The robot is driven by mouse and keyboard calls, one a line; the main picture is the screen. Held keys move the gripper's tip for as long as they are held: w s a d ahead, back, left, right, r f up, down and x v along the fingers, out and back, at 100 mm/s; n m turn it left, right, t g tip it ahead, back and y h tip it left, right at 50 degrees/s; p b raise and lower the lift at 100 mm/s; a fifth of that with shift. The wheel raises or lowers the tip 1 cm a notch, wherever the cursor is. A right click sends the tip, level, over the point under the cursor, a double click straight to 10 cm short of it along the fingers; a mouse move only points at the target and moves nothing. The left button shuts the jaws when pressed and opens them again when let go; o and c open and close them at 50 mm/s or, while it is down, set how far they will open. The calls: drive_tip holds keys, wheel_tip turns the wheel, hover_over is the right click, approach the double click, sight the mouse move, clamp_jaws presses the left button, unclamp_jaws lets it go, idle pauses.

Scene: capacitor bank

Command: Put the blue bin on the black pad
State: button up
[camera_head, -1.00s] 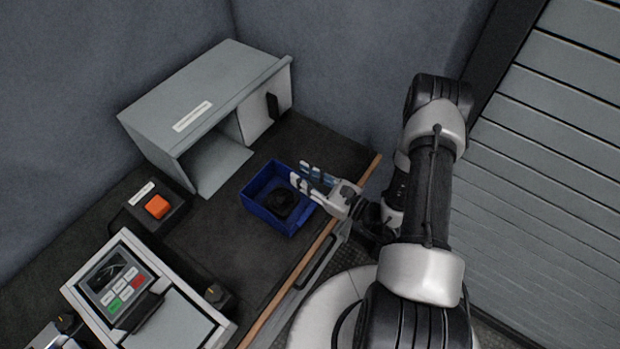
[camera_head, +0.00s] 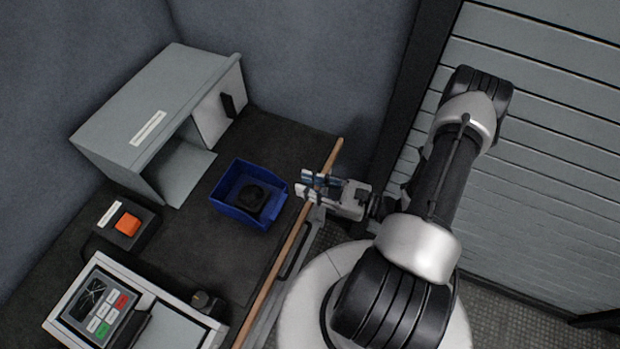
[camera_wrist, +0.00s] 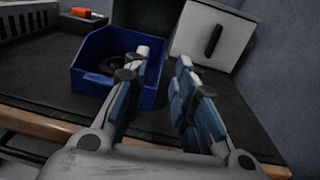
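The blue bin (camera_head: 229,208) stands upright on the dark bench top, in front of the grey cabinet. A round black object (camera_head: 252,198) lies inside it. My gripper (camera_head: 304,189) is just right of the bin, over the bench's wooden front edge, with a gap to the bin. In the wrist view my gripper (camera_wrist: 158,92) shows its two fingers apart with nothing between them. The blue bin (camera_wrist: 92,76) is there beyond and left of the fingers, partly hidden by the left finger.
A grey cabinet (camera_head: 150,110) with its door open stands behind the bin. An orange button box (camera_head: 127,224) and a keypad device (camera_head: 100,310) are at left. The wooden edge (camera_head: 290,250) borders the bench. Bare bench (camera_head: 235,262) lies in front of the bin.

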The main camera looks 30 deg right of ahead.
drive_tip(key=s+a+r+n+g, duration=0.3)
drive_tip(key=a+r+n+g, duration=0.2)
drive_tip(key=r+n+g, duration=0.25)
drive_tip(key=s+a+r+n+g, duration=0.3)
drive_tip(key=a+r+n+g, duration=0.35)
drive_tip(key=r+n, duration=0.25)
drive_tip(key=s+d+r+n+t+h, duration=0.2)
drive_tip(key=s+r+n+h, duration=0.1)
drive_tip(key=r+n+h, duration=0.2)
drive_tip(key=s+d+r+n+t+h, duration=0.2)
drive_tip(key=s+r+n+h, duration=0.1)
drive_tip(key=r+n+h, duration=0.3)
drive_tip(key=shift+r+t, duration=0.4)
drive_tip(key=shift+r, duration=0.45)
drive_tip(key=shift+o, duration=0.6)
